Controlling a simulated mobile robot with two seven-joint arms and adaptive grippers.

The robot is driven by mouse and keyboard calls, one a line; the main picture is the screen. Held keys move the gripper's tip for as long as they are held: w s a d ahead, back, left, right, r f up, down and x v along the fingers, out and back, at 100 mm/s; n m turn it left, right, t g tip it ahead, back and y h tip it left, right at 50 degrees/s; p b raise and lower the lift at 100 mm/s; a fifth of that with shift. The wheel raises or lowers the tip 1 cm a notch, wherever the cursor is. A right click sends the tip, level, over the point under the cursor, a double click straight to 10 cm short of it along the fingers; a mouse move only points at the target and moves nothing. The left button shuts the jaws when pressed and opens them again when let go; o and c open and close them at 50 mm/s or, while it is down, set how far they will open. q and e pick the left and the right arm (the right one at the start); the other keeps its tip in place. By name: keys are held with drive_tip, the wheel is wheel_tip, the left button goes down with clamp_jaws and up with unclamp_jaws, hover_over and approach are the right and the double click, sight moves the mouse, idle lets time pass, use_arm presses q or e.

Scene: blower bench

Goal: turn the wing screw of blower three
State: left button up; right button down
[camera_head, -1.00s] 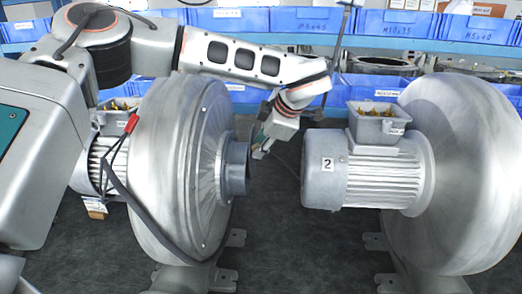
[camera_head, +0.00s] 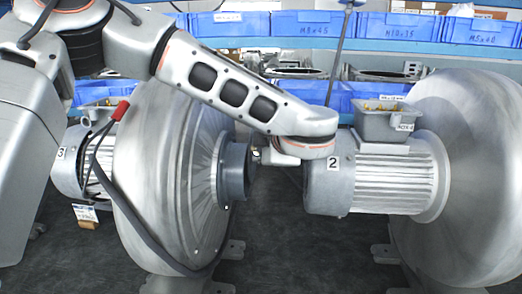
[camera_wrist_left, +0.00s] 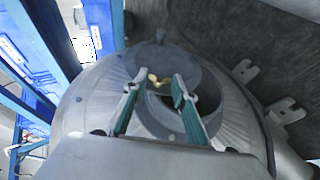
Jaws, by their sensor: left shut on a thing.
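Blower three (camera_head: 180,190), a grey metal drum with a "3" on its motor (camera_head: 60,153), stands at the left in the head view. Its dark grey round port (camera_head: 236,172) faces right; the port also shows in the wrist view (camera_wrist_left: 205,120). My left gripper (camera_head: 256,156) is at the port, small and partly hidden in the head view. The gripper is shut on the screw. My right gripper is out of view.
Blower two (camera_head: 375,180) stands close on the right, and my left wrist passes just in front of its motor end. A black cable (camera_head: 130,215) hangs over blower three. Blue bins (camera_head: 390,30) line the back. Dark bench (camera_head: 295,255) lies open between the blowers.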

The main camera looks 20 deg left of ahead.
use_arm(q)
drive_tip(key=o, duration=1.1)
drive_tip(key=shift+d, duration=0.1)
drive_tip(key=v, duration=1.2)
drive_tip(key=shift+s, duration=0.1)
drive_tip(key=shift+f, duration=0.15)
